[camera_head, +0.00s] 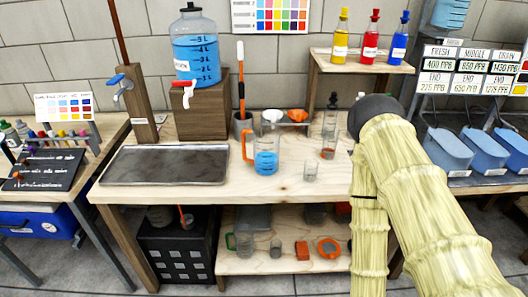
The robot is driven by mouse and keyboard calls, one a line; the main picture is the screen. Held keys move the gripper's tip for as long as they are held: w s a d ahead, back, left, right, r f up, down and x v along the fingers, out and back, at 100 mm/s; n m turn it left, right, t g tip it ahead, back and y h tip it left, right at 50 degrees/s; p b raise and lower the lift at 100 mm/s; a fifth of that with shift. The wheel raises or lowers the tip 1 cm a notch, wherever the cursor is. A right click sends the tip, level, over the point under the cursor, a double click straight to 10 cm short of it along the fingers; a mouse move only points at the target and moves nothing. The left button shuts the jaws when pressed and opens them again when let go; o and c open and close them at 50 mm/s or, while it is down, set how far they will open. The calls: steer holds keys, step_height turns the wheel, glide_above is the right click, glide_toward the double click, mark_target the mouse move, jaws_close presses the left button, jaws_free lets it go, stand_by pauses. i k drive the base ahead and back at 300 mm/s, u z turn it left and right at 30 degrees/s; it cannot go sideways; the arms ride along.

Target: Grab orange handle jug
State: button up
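The jug with the orange handle (265,155) stands upright on the wooden workbench, near its middle. It is clear, with blue liquid in its lower part, and its orange handle (247,146) points left. My arm, in a pale yellow sleeve, reaches in from the lower right and bends at a dark joint to the right of the jug. My gripper does not show in this view. A wide gap of bench lies between the jug and my arm.
A metal tray (165,166) lies left of the jug. A small clear beaker (310,172) and a tall cylinder (329,135) stand to its right. Behind it are a tool cup (243,124), white funnel (272,117) and orange funnel (298,116). A green-handled jug (243,243) sits on the lower shelf.

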mark_target(260, 150)
steer(key=z, duration=1.75)
steer(key=i, duration=1.2)
steer(key=u, duration=2.9)
